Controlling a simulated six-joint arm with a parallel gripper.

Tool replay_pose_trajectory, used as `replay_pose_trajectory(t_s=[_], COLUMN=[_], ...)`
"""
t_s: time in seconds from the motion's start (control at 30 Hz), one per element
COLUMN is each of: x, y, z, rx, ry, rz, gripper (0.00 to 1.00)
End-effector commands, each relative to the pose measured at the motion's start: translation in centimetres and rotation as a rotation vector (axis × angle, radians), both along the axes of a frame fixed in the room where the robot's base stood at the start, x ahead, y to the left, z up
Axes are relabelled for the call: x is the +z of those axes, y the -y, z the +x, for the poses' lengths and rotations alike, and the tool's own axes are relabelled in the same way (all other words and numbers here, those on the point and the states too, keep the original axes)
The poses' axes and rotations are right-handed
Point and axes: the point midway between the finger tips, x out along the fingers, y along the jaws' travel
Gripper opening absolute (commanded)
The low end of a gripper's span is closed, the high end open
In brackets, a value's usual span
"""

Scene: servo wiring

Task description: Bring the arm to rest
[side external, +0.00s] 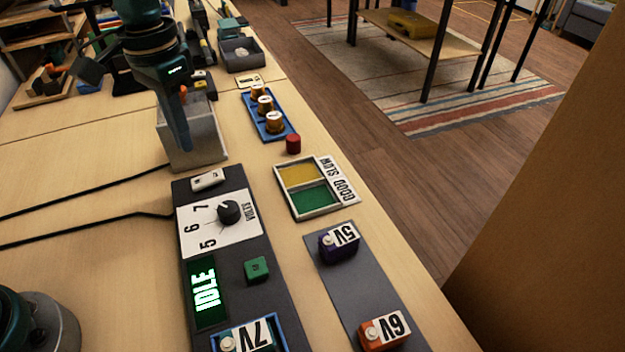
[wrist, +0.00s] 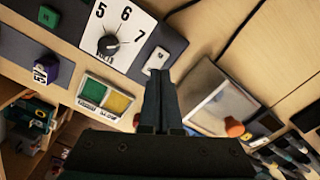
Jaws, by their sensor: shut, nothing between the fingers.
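A dark control unit (side external: 228,270) has a dial (side external: 229,211), a lit display (side external: 206,288) reading IDLE and a green button (side external: 257,269). A block labelled 7V (side external: 248,338) sits in its blue-edged bay. A purple 5V block (side external: 339,242) and an orange 6V block (side external: 384,332) stand on a grey strip (side external: 350,285).
A GOOD/SLOW tray (side external: 314,187) has empty yellow and green compartments. A red cylinder (side external: 293,144) stands near a blue rack (side external: 267,127) of orange-brown cylinders. Black cables cross the table at left. A dark bin (side external: 240,55) stands farther back. Bare tabletop lies left of the control unit.

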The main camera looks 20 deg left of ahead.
Motion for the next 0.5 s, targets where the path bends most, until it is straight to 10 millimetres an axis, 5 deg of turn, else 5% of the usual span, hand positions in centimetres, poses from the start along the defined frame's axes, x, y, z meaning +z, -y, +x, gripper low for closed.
replay_pose_trajectory(t_s=[0.27, 0.5], x=[0.3, 5.0], y=[0.0, -0.4], z=[0.0, -1.1], rx=[0.001, 0.011], ry=[0.007, 0.131], rz=[0.000, -0.005], gripper=[0.00, 0.00])
